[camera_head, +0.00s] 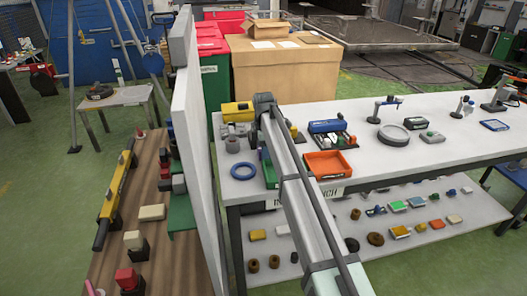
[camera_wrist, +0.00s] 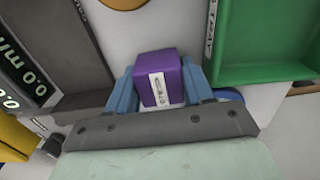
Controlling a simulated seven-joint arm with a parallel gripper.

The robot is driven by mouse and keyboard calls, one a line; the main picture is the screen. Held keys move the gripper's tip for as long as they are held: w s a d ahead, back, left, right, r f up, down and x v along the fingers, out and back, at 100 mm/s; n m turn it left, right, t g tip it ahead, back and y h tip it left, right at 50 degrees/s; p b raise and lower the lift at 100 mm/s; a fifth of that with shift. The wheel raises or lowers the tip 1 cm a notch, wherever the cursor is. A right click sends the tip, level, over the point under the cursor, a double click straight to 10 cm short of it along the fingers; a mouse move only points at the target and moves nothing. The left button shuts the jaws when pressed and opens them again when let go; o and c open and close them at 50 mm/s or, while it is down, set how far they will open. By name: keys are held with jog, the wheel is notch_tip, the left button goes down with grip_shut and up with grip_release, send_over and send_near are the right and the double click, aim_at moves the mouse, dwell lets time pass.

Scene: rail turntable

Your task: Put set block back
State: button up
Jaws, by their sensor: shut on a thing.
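A purple block (camera_wrist: 160,80) with a white printed label sits between the blue fingers of my gripper (camera_wrist: 158,68) in the wrist view. It appears to be the set block. My gripper is shut on it, with one finger against each side. Whether the block touches the white surface below cannot be told. In the head view, my arm reaches over the white bench (camera_head: 415,150), and the fingers and the purple block cannot be made out there.
A green tray (camera_wrist: 262,73) is right of the block, with a blue ring (camera_wrist: 230,94) partly hidden beside my gripper. A dark device with a numeric display (camera_wrist: 18,75) is at left. In the head view, an orange tray (camera_head: 327,163) and a tall white panel (camera_head: 188,110) flank my arm.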

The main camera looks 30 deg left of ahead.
jog(key=o, duration=1.1)
jog(key=shift+f, duration=0.1)
notch_tip(320, 180, up, 12)
jog(key=shift+r, duration=0.15)
